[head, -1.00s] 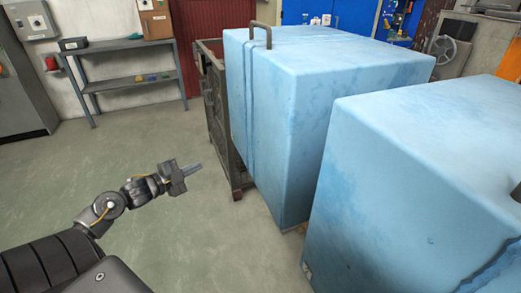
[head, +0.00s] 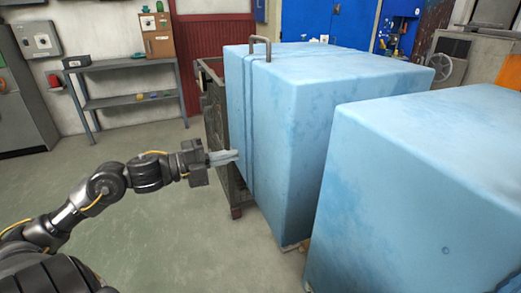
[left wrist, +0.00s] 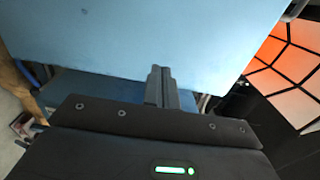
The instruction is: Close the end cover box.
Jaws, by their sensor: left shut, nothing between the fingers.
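A large pale blue box (head: 300,130) stands in the middle of the head view, with a seam near its left end and a grey handle (head: 261,48) on top of that end. A second blue box (head: 430,180) stands nearer at the right. I cannot tell which is the end cover box. My left gripper (head: 224,157) is shut and empty, its fingertips in front of the left end of the middle box; contact is unclear. In the left wrist view, the shut fingers (left wrist: 162,88) point at a broad blue surface (left wrist: 140,35). My right gripper is out of view.
A dark metal frame (head: 213,110) stands against the left end of the middle box. A grey shelf (head: 125,70) stands by the back wall. The floor (head: 150,225) at the left is clear. Orange panels (left wrist: 286,60) show in the left wrist view.

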